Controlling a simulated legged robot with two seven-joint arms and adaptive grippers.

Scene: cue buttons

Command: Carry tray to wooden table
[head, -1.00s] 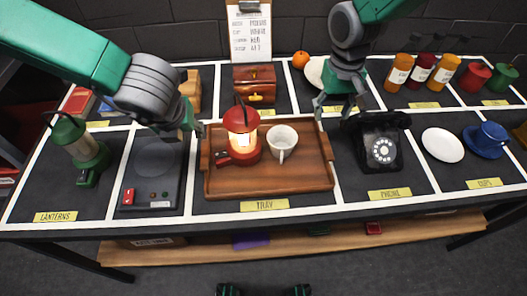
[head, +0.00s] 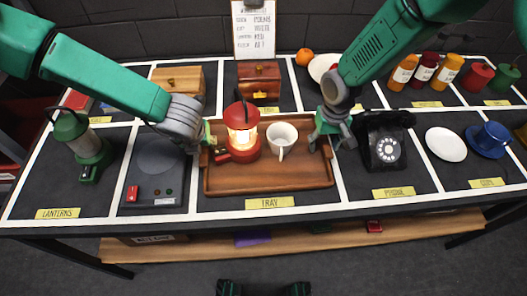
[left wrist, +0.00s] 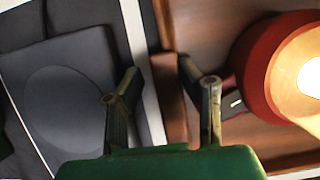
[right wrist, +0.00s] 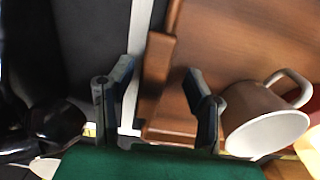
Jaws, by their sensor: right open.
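The brown wooden tray (head: 300,182) lies on the black display table, with a lit red lantern (head: 241,138) and a white cup (head: 281,137) on it. My left gripper (head: 205,140) is open at the tray's left side; in the left wrist view its fingers (left wrist: 163,98) stand either side of the tray's rim (left wrist: 172,85). My right gripper (head: 331,138) is open at the tray's right side; in the right wrist view its fingers (right wrist: 155,95) straddle the rim (right wrist: 160,60) beside the cup (right wrist: 265,118). I cannot tell whether the fingers touch it. No separate wooden table is identifiable.
A black telephone (head: 385,140) stands close right of my right gripper. A dark device with a red switch (head: 157,176) is left of the tray, and a green lantern (head: 84,145) farther left. Wooden boxes (head: 259,82) stand behind. The floor in front is clear.

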